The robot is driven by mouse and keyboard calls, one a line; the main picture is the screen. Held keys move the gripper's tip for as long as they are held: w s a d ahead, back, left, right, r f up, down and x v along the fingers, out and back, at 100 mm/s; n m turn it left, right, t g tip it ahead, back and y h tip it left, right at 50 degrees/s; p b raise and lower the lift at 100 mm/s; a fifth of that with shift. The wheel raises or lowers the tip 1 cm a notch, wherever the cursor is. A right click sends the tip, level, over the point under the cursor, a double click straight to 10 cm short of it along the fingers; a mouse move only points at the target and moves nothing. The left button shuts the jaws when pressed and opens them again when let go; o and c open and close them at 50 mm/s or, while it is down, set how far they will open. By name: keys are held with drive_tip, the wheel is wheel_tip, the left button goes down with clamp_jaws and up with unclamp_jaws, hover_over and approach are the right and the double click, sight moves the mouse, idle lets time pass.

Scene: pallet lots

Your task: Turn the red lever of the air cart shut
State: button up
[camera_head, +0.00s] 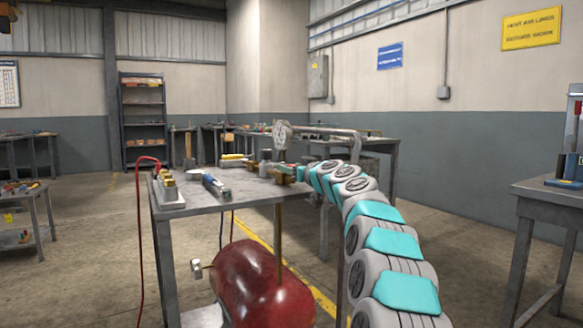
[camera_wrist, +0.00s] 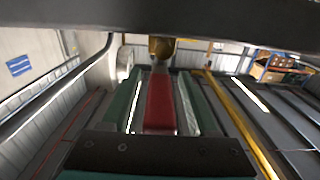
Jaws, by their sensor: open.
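The red lever (camera_wrist: 160,103) shows in the wrist view, running lengthwise from a brass valve fitting (camera_wrist: 161,49). My gripper (camera_wrist: 162,90) is open, with one green-lined finger on each side of the lever; I cannot tell whether either touches it. In the head view my gripper (camera_head: 292,171) is at the far right of the cart's top, by the valve, and hides the lever there. The air cart (camera_head: 230,192) has a grey top, a dark red tank (camera_head: 262,285) below and a bent pipe handle (camera_head: 325,131).
A round gauge (camera_head: 282,135) stands close to my gripper. A blue-and-white tool (camera_head: 215,185) and a block with brass fittings (camera_head: 167,190) lie on the cart top. A red hose (camera_head: 139,235) hangs at left.

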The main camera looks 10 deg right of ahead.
clamp_jaws()
idle(0.5)
idle(0.9)
